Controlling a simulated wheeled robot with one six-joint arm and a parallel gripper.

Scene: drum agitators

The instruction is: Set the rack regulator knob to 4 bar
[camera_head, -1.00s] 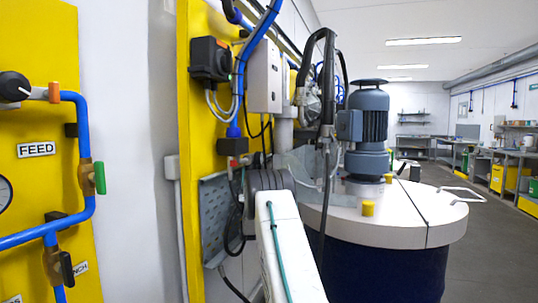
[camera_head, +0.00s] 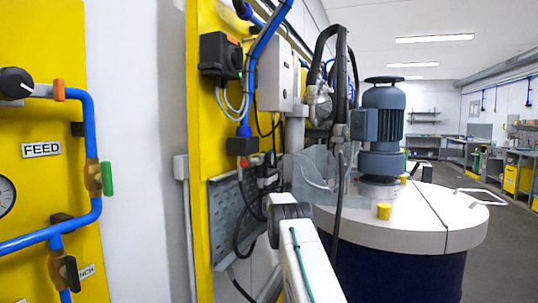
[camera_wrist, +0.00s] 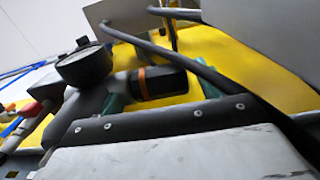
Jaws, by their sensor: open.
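In the wrist view, a black regulator knob (camera_wrist: 165,82) with an orange ring lies roughly sideways in front of a yellow panel. A round dark gauge (camera_wrist: 84,66) sits at its left, seen at a steep angle, so its reading cannot be told. My gripper (camera_wrist: 162,95) is open, with teal fingertips showing at the left and right of the knob. Contact with the knob cannot be told. The knob's scale or setting is not readable. In the head view my white arm reaches toward the yellow rack; the gripper and the regulator cannot be made out there.
A dark hose (camera_wrist: 185,62) crosses close above the knob. In the head view, a grey perforated plate (camera_head: 235,215) and black cables hang by my arm. A drum lid (camera_head: 415,215) with a motor (camera_head: 380,130) stands right. A yellow pipe panel (camera_head: 45,190) is at left.

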